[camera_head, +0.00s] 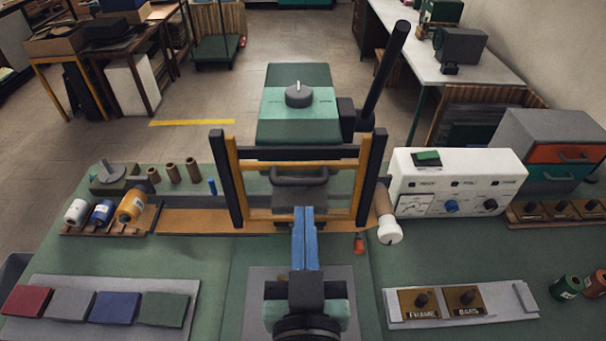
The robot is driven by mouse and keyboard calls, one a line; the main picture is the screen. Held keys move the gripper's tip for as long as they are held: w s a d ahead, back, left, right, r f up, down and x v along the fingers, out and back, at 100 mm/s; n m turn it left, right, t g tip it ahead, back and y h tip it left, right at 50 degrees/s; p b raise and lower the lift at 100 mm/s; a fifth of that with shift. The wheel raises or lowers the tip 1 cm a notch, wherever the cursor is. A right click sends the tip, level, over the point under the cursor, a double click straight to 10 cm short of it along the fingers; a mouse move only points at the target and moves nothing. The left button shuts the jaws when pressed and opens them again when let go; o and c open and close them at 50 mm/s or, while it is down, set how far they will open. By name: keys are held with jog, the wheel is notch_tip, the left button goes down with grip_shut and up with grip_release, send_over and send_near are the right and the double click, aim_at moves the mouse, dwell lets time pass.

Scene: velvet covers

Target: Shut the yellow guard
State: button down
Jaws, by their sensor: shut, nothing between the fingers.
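The yellow guard (361,196) is a yellow frame between two dark posts, with a dark bar along its top. It stands at the middle of the green bench, on the near side of a green machine (289,132). A dark grey handle (300,172) shows within the frame; I cannot tell which part it belongs to. I cannot tell how far open the guard is. My gripper (304,212) has blue fingers, shut and empty. Its tips overlap the guard's lower bar in the picture; contact cannot be judged. My gripper hides part of that bar.
A white control box (455,180) stands right of the guard, and a dark lever (386,68) rises behind it. Thread spools (103,212) are at left. A tray of coloured swatches (190,286) and a FRAME/BARS plate (510,312) lie in front.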

aim_at(303, 182)
jog(key=w+f, duration=0.1)
jog(key=w, duration=0.2)
jog(key=w+f+p, duration=0.1)
jog(key=w, duration=0.3)
jog(key=w+f, duration=0.1)
jog(key=w, duration=0.2)
jog(key=shift+w, duration=0.2)
jog(key=shift+w+f+p, duration=0.1)
jog(key=shift+f+p, duration=0.2)
jog(key=shift+f, duration=0.45)
notch_tip(303, 182, down, 20)
jog(key=b, duration=1.5)
jog(key=shift+b, duration=0.35)
